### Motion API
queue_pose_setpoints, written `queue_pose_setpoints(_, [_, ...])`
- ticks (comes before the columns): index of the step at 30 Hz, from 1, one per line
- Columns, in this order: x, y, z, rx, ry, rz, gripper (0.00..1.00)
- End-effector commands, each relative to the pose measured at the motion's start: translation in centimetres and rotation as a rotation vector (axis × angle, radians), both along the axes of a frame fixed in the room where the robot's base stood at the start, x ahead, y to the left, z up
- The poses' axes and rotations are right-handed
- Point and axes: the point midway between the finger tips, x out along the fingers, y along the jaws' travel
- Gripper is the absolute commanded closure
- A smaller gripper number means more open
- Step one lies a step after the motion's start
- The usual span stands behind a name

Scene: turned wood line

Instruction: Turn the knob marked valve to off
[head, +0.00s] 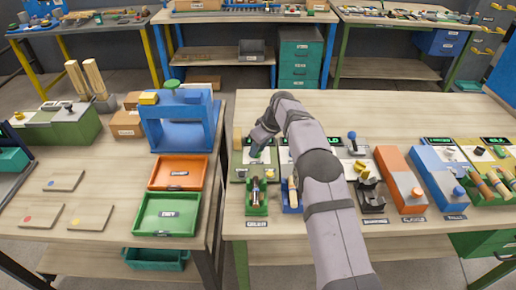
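I cannot read a "valve" label on any control. Any knob under my gripper is hidden by it. A black knob (480,151) stands on a pale panel farther right. A blue-topped control (351,136) stands on another panel just right of my arm.
Green and blue holders (257,208) with upright pieces stand before the panel. My forearm covers part of the row. Orange (402,182) and blue (436,176) boxes stand to the right. The right bench (400,107) is clear behind the row. The left bench holds trays (168,213).

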Motion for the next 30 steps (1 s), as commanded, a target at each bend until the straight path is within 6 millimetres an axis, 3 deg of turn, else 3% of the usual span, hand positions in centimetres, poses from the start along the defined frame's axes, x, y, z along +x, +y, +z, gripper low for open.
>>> queue_pose_setpoints(21, [0.28,-0.08,0.29,0.001,-0.001,0.245,0.95])
queue_pose_setpoints(30, [0.21,-0.09,0.07,0.002,-0.001,0.265,0.95])
